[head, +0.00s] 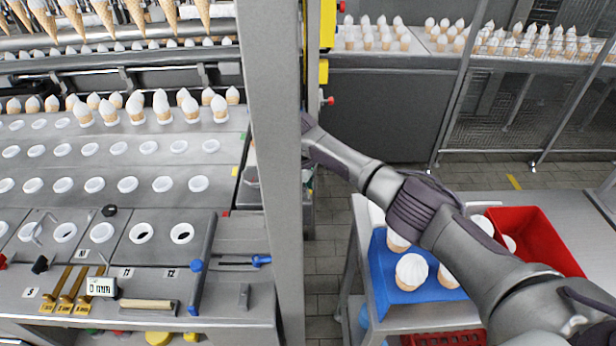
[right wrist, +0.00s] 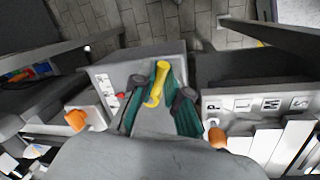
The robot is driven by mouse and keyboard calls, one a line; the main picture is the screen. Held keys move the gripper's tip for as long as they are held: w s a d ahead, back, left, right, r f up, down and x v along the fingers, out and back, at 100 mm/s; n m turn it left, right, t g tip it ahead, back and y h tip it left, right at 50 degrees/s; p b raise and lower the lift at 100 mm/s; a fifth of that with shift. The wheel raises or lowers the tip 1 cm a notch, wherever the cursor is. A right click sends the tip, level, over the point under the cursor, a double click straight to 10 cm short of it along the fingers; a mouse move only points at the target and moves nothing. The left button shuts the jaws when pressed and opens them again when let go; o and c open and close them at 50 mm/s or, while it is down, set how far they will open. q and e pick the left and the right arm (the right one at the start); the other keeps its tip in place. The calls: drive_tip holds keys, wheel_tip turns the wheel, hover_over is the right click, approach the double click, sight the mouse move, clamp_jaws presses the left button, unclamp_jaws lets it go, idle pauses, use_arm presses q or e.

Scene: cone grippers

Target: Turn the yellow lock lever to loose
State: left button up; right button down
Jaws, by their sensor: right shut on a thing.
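The yellow lock lever (right wrist: 158,82) shows in the right wrist view, between the fingers of my right gripper (right wrist: 161,92). It points up the picture and a little to the right, with a rounded lower end. The green fingers with dark tips are shut on it, one on each side. In the head view my right arm reaches from the lower right to the grey upright column, which hides the gripper's end and the lever. I cannot read a loose or locked mark near the lever. My left gripper is not in view.
The grey column (head: 275,170) stands beside the arm's far end. A cone machine with several holes fills the left. Below my arm a table carries a blue tray (head: 381,278) and a red bin (head: 545,235). A red knob (right wrist: 120,96) sits left of the lever.

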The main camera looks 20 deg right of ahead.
drive_tip(key=m, duration=0.1)
drive_tip(key=a+m+p, duration=0.1)
drive_tip(key=shift+s+r+m, duration=0.1)
drive_tip(key=shift+s+m, duration=0.15)
drive_tip(key=shift+m, duration=0.15)
drive_tip(key=m, duration=0.1)
drive_tip(key=m+g, duration=0.1)
drive_tip(key=shift+s+a+m+p, duration=0.1)
drive_tip(key=shift+a+m+p, duration=0.25)
drive_tip(key=shift+a+m, duration=0.05)
drive_tip(key=shift+a+m+h+b, duration=0.3)
drive_tip(key=shift+a+m, duration=0.05)
drive_tip(key=shift+m, duration=0.75)
use_arm(q)
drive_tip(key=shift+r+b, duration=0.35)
drive_tip(key=shift+b, duration=0.2)
use_arm(e)
drive_tip(key=shift+a+m+g, duration=0.35)
drive_tip(key=shift+m+g, duration=0.05)
drive_tip(key=shift+m, duration=0.8)
drive_tip(key=c, duration=1.2)
unclamp_jaws()
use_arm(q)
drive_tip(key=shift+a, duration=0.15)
